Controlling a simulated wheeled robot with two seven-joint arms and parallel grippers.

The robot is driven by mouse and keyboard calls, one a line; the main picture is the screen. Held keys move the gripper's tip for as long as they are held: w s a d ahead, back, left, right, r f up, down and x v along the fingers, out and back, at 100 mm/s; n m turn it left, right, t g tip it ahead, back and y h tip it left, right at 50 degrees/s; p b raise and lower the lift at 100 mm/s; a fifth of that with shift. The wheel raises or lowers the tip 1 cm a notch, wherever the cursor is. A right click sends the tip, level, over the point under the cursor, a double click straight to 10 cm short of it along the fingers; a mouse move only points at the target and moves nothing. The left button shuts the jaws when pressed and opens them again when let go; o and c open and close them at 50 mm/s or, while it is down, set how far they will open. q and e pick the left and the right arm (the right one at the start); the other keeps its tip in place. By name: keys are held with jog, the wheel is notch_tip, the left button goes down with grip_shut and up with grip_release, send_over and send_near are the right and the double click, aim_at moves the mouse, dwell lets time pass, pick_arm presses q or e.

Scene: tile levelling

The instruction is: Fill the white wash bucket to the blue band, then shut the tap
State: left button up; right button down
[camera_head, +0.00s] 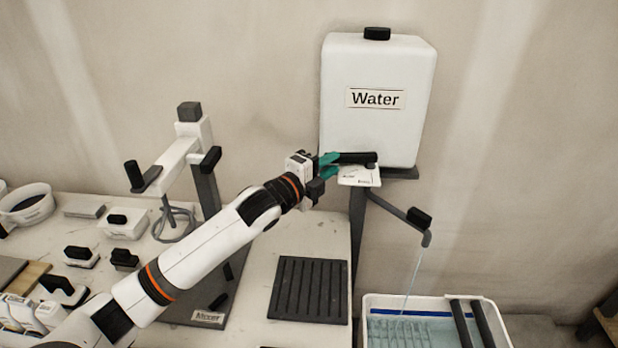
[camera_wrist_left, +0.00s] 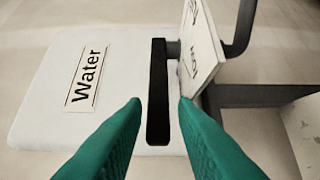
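The white water tank (camera_head: 376,95) stands on a stand at the back. Its black tap lever (camera_head: 352,158) lies sideways beside a small white label plate (camera_head: 360,177). A thin water stream (camera_head: 413,272) runs from the spout (camera_head: 427,239) into the white wash bucket (camera_head: 372,300) at the lower right. Bluish water (camera_head: 400,332) shows inside, below a blue band (camera_head: 402,313) on the inner back wall. My left gripper (camera_head: 334,165) has its green fingers apart at the lever. In the left wrist view the lever (camera_wrist_left: 158,95) shows between the fingers with gaps either side. My right gripper is out of view.
Two dark rollers (camera_head: 470,325) lie across the bucket's right part. A white mixer stand (camera_head: 183,150) rises left of my arm. A black ribbed mat (camera_head: 309,288) and several small tools lie on the table (camera_head: 262,262).

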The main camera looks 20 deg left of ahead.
pick_arm(q)
jog(key=b+v, duration=0.1)
jog(key=v, duration=0.9)
jog(key=shift+s+b, duration=0.2)
jog(key=shift+b, duration=0.2)
jog(key=shift+a, duration=0.1)
